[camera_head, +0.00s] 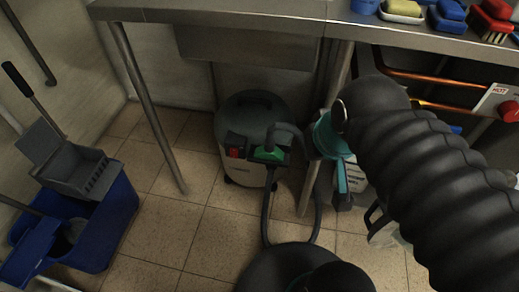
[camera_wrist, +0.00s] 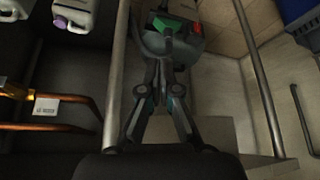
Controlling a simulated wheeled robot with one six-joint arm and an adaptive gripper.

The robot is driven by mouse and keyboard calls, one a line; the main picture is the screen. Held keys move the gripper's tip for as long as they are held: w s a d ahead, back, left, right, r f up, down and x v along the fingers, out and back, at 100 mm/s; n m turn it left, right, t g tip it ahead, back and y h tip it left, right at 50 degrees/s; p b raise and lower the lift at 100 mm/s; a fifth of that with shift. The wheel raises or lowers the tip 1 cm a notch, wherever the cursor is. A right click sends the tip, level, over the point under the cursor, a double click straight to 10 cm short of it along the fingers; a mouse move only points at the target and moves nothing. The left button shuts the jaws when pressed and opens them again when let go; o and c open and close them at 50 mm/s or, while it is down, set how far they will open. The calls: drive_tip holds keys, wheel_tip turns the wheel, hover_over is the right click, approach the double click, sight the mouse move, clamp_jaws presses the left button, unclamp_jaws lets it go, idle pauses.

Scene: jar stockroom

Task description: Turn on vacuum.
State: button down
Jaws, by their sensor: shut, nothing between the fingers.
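The vacuum (camera_head: 254,108) is a grey canister standing on the tiled floor under the steel bench. A red switch (camera_head: 236,152) sits on the left of its front, beside a green hose fitting (camera_head: 268,154). A dark hose rises from the fitting and loops down to the floor. In the wrist view the green fitting (camera_wrist: 165,42) and the red switch (camera_wrist: 197,27) show at the top. My gripper (camera_wrist: 163,66) is shut and empty, with its fingertips pointing toward the vacuum near the fitting. I cannot tell from these views whether it touches anything.
The steel bench (camera_head: 230,13) overhangs the vacuum, and a slanting bench leg (camera_head: 150,108) stands to its left. A blue mop bucket (camera_head: 102,224) is at far left. Copper pipes (camera_head: 440,78) run at right. White jugs (camera_wrist: 75,14) show at upper left in the wrist view.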

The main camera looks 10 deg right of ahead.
drive_tip(key=shift+d, duration=0.2)
drive_tip(key=w+a+f+n+g+b, duration=0.1)
drive_tip(key=w+a+f+n+b, duration=0.2)
drive_tip(key=w+n, duration=0.45)
drive_tip(key=w+a+f+n+g+b, duration=0.1)
drive_tip(key=w+a+f+n+b, duration=0.1)
drive_tip(key=w+a+f+n, duration=0.4)
drive_tip(key=w+a+f+n+g+b, duration=0.1)
drive_tip(key=w+a+f+n, duration=0.3)
drive_tip(key=f+n, duration=0.4)
drive_tip(key=w+a+f+n+g+b, duration=0.1)
drive_tip(key=w+a+f+n+b, duration=0.1)
drive_tip(key=w+a+f+n, duration=0.2)
drive_tip(key=w+f+n, duration=0.3)
drive_tip(key=f+n, duration=0.1)
drive_tip(key=n, duration=0.2)
drive_tip(key=shift+a, duration=0.4)
